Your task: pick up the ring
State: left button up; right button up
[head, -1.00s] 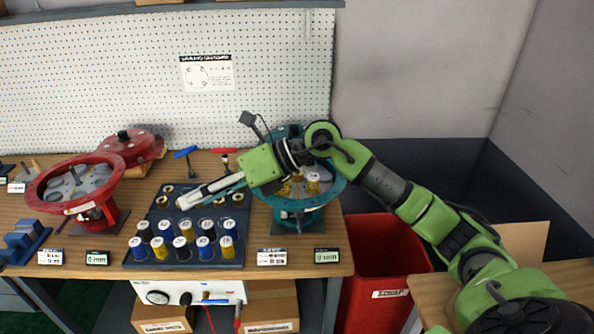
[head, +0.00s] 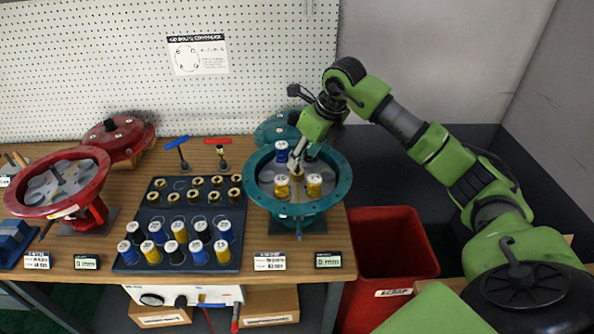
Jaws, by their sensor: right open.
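Several short brass-coloured rings (head: 193,196) stand in the back rows of the dark blue tray (head: 120,263). I cannot tell which ring the task means. My right gripper (head: 296,170) points down inside the teal round housing (head: 340,192), to the right of the tray, and is open. Its fingertips are small, and I cannot tell whether they touch anything. A blue spool with a white top (head: 281,152) is just left of the fingers. Two yellow spools, one left (head: 282,187) and one right (head: 314,186), are in front of them. My left gripper is not in view.
Blue, yellow and black spools (head: 200,232) fill the tray's front rows. A red round housing (head: 95,166) stands at the left, with a red cover (head: 117,136) behind it. Two T-handled tools stand behind the tray. A red scrap bin (head: 385,240) is right of the bench.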

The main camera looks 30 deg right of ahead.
aim_at(299, 168)
jog(key=shift+w+d+f, duration=0.1)
jog(key=shift+w+f, duration=0.1)
jog(key=shift+f, duration=0.15)
jog(key=shift+w+a+f+p, duration=0.1)
jog(key=shift+a+f+p, duration=0.05)
jog(key=shift+f+p, duration=0.4)
jog(key=shift+a+f+p, duration=0.15)
jog(key=shift+f+p, duration=0.35)
jog(key=shift+p, duration=0.05)
jog(key=shift+p+x, duration=0.4)
jog(key=shift+x, duration=0.8)
jog(key=shift+w+d+f, duration=0.1)
jog(key=shift+w+f, duration=0.05)
jog(key=shift+f, duration=0.2)
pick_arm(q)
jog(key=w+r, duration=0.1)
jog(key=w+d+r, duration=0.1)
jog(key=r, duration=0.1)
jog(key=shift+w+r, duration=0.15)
pick_arm(e)
jog(key=c, duration=1.3)
